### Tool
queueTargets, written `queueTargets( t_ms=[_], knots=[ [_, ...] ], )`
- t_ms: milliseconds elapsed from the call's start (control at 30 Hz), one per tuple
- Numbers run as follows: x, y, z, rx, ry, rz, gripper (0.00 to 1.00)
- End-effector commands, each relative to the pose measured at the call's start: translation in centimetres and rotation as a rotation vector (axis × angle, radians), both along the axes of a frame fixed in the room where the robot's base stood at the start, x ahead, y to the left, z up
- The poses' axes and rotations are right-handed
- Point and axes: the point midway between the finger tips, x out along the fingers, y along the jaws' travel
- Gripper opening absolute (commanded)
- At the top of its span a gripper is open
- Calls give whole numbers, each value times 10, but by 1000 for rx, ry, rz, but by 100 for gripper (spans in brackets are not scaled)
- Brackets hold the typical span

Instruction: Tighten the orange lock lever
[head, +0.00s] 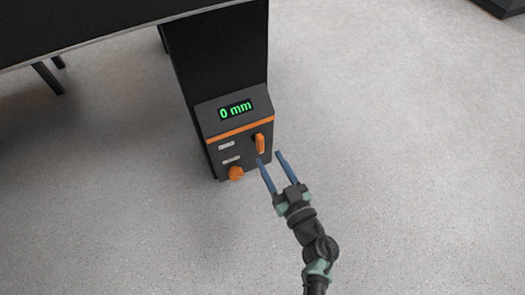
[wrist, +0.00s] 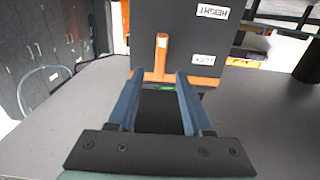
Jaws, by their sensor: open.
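The orange lock lever (head: 260,143) is a short upright bar on the right of a dark control panel (head: 216,166). In the wrist view the lever (wrist: 161,57) appears beyond and between the fingertips, standing against an orange band. My gripper (head: 269,158) is open and empty, with two blue fingers pointing at the panel. In the head view its tips are just below and to the right of the lever. In the wrist view my gripper (wrist: 160,76) straddles the lever's line; I cannot tell whether a fingertip touches the panel.
An orange knob (head: 236,173) sits at the panel's lower left. A green display (head: 235,110) reads "0 mm". In the wrist view the LOCK label (wrist: 203,60) and HEIGHT label (wrist: 213,11) are upside down. A dark tabletop (head: 95,28) overhangs at upper left.

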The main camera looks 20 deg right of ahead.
Motion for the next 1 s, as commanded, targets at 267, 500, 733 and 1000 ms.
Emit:
queueTargets(
  t_ms=[267,500,733,1000],
  knots=[
    [44,2,-2,-2,-2,2,50],
    [54,2,0,-1,-1,1,50],
    [54,2,1,-1,-1,1,45],
    [53,2,0,0,0,1,0]
  ],
)
